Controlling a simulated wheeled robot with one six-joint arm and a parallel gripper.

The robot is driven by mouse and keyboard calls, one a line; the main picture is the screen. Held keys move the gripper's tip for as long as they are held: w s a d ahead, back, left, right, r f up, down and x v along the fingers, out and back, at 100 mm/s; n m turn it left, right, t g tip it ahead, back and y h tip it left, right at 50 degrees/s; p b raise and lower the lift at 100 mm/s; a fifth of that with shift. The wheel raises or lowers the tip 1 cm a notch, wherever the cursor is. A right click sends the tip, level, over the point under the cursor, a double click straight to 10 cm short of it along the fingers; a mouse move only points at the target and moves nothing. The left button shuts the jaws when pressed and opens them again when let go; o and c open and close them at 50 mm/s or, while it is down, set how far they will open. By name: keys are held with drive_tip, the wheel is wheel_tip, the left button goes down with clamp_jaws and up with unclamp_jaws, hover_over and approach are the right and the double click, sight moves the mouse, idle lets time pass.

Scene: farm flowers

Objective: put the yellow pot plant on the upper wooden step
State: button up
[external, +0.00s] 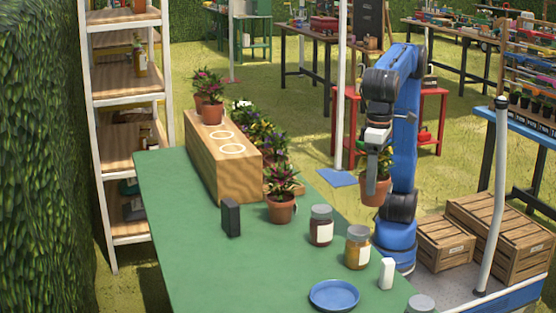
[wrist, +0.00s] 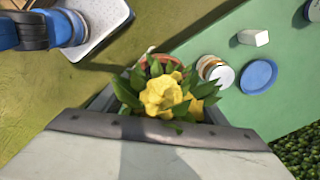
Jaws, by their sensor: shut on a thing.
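The yellow pot plant shows in the wrist view with yellow blooms (wrist: 165,97) and green leaves between my fingers. In the external view its terracotta pot (external: 375,190) hangs below my gripper (external: 377,166), which is shut on the plant. The pot is upright and off the table, to the right of the green table's edge; the blooms are mostly hidden there by the gripper. The upper wooden step (external: 224,168) stands at the table's back left, with two white rings on its bare near top. Potted pink flowers (external: 209,108) stand at its far end.
A pink-flowered pot (external: 281,207) stands on the green table (external: 190,255) in front of the step. Several plants (external: 258,135) stand lower behind it. A black block (external: 231,218), jars (external: 321,226), a white block (external: 387,273) and a blue plate (external: 334,295) are nearby.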

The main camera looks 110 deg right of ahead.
drive_tip(key=shift+s, duration=0.25)
drive_tip(key=w+d+r+m, duration=0.4)
drive_tip(key=w+d+m, duration=0.1)
drive_tip(key=w+d, duration=0.65)
drive_tip(key=w+d+r+m, duration=0.5)
drive_tip(key=w+d, duration=0.6)
drive_tip(key=w, duration=0.1)
drive_tip(key=w+d+r+m, duration=0.3)
drive_tip(key=d+m, duration=0.2)
drive_tip(key=d, duration=1.2)
drive_tip(key=w+d+r+m, duration=0.2)
drive_tip(key=d+m, duration=0.3)
drive_tip(key=d, duration=1.1)
drive_tip(key=shift+w+f, duration=0.1)
drive_tip(key=shift+f, duration=4.5)
drive_tip(key=shift+f, duration=0.1)
drive_tip(key=o, duration=1.4)
